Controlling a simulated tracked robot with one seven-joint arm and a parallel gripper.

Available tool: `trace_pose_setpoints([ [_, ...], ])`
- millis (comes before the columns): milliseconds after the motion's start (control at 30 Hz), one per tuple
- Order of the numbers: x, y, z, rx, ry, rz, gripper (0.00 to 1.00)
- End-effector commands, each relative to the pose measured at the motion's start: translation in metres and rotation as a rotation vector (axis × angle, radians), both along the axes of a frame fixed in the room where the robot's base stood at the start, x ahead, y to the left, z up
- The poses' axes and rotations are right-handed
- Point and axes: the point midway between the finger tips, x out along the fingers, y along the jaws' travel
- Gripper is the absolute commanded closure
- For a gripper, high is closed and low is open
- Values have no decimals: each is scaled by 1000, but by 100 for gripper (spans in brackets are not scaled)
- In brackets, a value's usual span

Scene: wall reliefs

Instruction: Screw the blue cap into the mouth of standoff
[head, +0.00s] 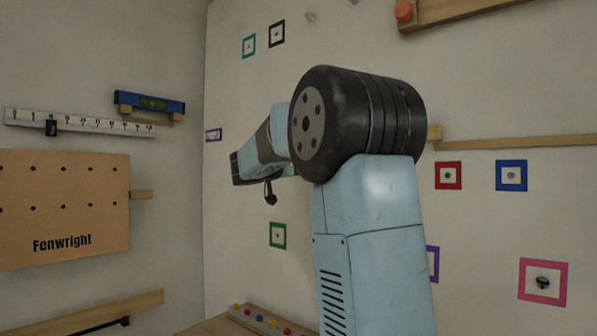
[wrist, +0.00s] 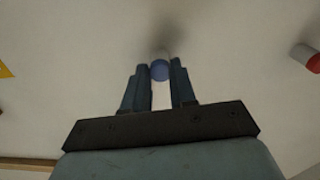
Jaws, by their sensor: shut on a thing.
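In the wrist view my gripper (wrist: 160,68) is shut on the blue cap (wrist: 159,71), which sits between the tips of its two dark fingers. A pale grey stub, apparently the standoff (wrist: 161,54), shows just beyond the cap, against the wall. The cap is lined up with it and hides most of it. I cannot tell whether the cap touches it or sits in its mouth. In the head view my arm hides the cap, the standoff and my fingers.
In the wrist view a pale post with a red end (wrist: 306,58) stands out from the wall at right, and a yellow mark (wrist: 5,70) is at left. The head view shows a pegboard (head: 60,208), a spirit level (head: 150,103) and a shelf with coloured pieces (head: 262,321).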

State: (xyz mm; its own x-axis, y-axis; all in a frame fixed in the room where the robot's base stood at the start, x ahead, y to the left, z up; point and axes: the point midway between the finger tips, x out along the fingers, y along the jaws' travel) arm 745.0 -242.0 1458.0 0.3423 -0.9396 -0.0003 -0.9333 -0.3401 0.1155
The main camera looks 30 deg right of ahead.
Motion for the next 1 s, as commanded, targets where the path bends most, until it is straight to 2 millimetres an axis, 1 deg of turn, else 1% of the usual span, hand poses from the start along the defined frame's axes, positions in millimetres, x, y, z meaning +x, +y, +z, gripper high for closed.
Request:
trace_pose_setpoints([
  [133, 0, 0, 0, 18, -51, 0, 97],
  [467, 0, 0, 0, 26, -70, 0, 97],
  [800, 1, -1, 0, 134, -368, 0, 97],
  [1000, 1, -1, 0, 171, -471, 0, 97],
])
